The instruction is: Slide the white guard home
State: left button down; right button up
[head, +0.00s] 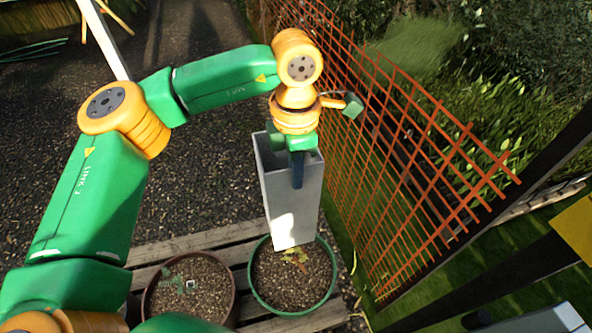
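The white guard (290,212) is a tall, square, open-topped tube, nearly upright over the green-rimmed pot (252,286). My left gripper (297,165) is at the guard's top, pointing down. One dark finger lies against the outside of the near wall; the other finger is hidden, and the gripper looks shut on that wall. A small leafy plant (297,257) shows just below the guard's lower edge. I cannot tell whether that edge touches the soil. My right gripper is not in view.
A brown pot (233,308) with a small seedling stands to the left. Both pots stand on wooden slats (205,240). An orange mesh fence (400,170) runs close along the right of the guard. Open gravel (200,170) lies behind and to the left.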

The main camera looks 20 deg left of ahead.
pick_arm(q)
jog(key=shift+f+b, duration=1.25)
jog(key=shift+f, duration=0.5)
jog(key=b, duration=0.6)
send_over(296, 238)
jog(key=shift+w+f, duration=0.15)
jog(key=shift+f, duration=3.55)
jog(key=shift+f+b, duration=3.4)
jog(key=shift+f, duration=0.2)
jog(key=shift+f+b, duration=3.15)
jog(key=shift+f, duration=0.55)
